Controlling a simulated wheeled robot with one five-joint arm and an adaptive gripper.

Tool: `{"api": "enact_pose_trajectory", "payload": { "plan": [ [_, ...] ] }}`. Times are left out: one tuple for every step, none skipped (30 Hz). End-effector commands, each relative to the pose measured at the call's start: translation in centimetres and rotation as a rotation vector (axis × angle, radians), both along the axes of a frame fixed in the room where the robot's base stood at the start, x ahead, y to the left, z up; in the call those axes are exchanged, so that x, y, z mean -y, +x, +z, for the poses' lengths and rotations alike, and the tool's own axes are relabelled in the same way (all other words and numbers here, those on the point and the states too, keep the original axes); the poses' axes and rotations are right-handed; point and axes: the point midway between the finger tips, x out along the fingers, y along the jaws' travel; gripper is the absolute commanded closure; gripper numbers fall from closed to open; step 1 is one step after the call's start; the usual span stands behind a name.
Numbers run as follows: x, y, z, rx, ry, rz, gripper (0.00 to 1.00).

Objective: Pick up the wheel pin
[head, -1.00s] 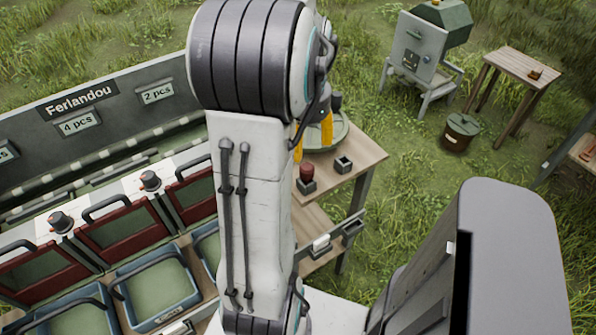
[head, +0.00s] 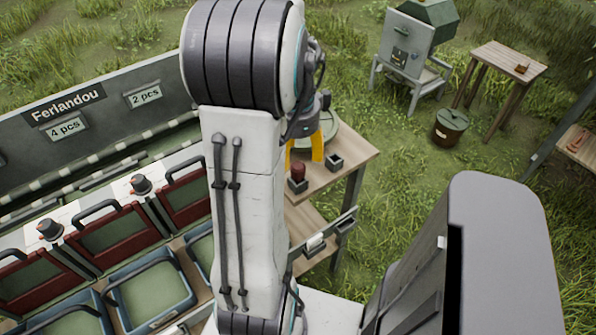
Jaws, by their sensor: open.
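A dark red knobbed piece (head: 298,171), which looks like the wheel pin, stands upright in a small dark square holder (head: 298,187) on the wooden table. My gripper (head: 304,157) has two yellow fingers, spread apart and pointing down. It hangs over the table close by the red piece, just above and behind it in the picture. Nothing shows between the fingers. My arm hides part of the gripper and the table's left side. Whether a finger touches the piece, I cannot tell.
A second small dark holder (head: 334,162), seemingly empty, sits right of the red piece. A round greenish disc (head: 330,137) lies behind the gripper. Blue crates (head: 150,290) and red-framed bins stand at left. A small table (head: 508,62) and a lidded bucket (head: 449,128) stand on grass at right.

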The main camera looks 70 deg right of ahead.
Motion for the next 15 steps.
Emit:
{"api": "enact_pose_trajectory", "payload": {
  "plan": [
    [-0.2, -0.2, -0.7, -0.001, 0.004, -0.001, 0.38],
    [-0.3, -0.2, -1.1, -0.001, 0.004, 0.0, 0.38],
    [-0.4, -0.3, -1.6, 0.0, 0.005, 0.0, 0.38],
    [-0.4, -0.4, -2.0, -0.001, 0.004, 0.0, 0.38],
    [-0.4, -0.4, -2.3, 0.0, 0.005, 0.001, 0.38],
    [-0.4, -0.3, -2.8, 0.0, 0.004, 0.001, 0.38],
    [-0.3, -0.3, -3.0, 0.0, 0.002, 0.001, 0.38],
    [-0.3, -0.3, -3.2, 0.0, 0.002, 0.002, 0.38],
    [-0.3, -0.3, -3.5, 0.0, 0.002, 0.002, 0.38],
    [-0.3, -0.3, -3.7, 0.0, 0.002, 0.002, 0.38],
    [-0.3, -0.3, -3.8, 0.0, 0.002, 0.002, 0.38],
    [-0.3, -0.3, -3.9, 0.0, 0.002, 0.002, 0.38],
    [-0.3, -0.3, -4.0, 0.0, 0.002, 0.002, 0.38],
    [-0.3, -0.3, -4.0, 0.0, 0.001, 0.002, 0.38],
    [-0.3, -0.3, -4.0, 0.0, 0.001, 0.002, 0.38]
  ]
}}
